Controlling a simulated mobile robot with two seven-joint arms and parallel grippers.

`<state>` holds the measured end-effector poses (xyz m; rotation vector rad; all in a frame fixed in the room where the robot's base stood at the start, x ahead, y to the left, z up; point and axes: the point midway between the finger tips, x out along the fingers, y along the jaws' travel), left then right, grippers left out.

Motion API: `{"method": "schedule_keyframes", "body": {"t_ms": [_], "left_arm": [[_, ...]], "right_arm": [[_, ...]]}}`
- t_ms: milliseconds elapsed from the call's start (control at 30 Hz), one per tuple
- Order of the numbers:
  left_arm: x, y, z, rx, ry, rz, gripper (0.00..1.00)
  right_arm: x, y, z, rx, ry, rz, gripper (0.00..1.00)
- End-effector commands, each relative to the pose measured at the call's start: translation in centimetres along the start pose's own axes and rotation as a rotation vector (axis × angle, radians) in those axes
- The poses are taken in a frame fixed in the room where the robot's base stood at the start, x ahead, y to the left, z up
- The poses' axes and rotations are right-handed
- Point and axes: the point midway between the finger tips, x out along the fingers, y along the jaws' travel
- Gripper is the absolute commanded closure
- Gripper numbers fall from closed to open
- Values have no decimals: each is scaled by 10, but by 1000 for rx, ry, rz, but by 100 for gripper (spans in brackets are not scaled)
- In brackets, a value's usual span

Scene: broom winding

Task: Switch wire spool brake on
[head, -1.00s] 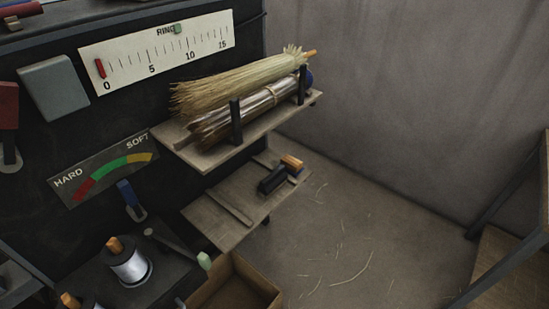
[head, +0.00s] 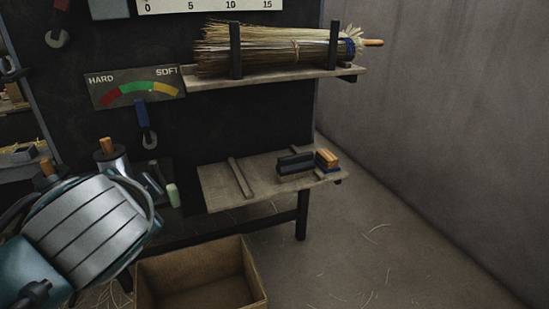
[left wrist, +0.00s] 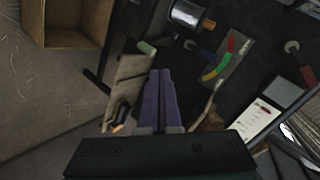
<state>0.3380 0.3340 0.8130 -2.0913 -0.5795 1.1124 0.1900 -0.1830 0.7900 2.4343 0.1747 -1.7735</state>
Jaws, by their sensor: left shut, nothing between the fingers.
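A wire spool (head: 112,158) with an orange peg stands at the bench in the head view, partly hidden by my left arm. It also shows at the top of the left wrist view (left wrist: 185,14). A lever with a pale green handle (head: 173,195) sits just right of the spool. The same green handle shows in the left wrist view (left wrist: 147,47). The frames do not show for certain which lever is the spool brake. My left gripper (left wrist: 159,72) is shut and empty, its purple fingers together, apart from the handle. My right gripper is not in view.
A HARD–SOFT gauge (head: 138,87) hangs above a blue-handled lever (head: 142,115). A broom bundle (head: 275,48) lies on the upper shelf. Two brushes (head: 296,165) lie on the lower shelf. An open cardboard box (head: 250,270) stands below. The floor at right is clear apart from straw.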

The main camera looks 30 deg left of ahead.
Motion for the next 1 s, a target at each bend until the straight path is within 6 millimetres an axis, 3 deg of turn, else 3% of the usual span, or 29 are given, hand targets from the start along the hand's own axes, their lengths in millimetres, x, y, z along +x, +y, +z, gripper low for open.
{"method": "schedule_keyframes", "body": {"t_ms": [33, 300, 500, 700, 1000], "left_arm": [[25, 20, 6, 22, 14, -43, 100], [92, 51, -6, 188, 105, -273, 100], [132, 81, -20, 335, 175, -410, 100], [154, 102, -34, 453, 226, -494, 100], [159, 109, -44, 509, 251, -528, 100]], "right_arm": [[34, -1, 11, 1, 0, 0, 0], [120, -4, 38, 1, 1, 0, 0], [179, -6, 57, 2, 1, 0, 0], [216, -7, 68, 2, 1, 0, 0], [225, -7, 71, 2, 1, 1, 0]]}}
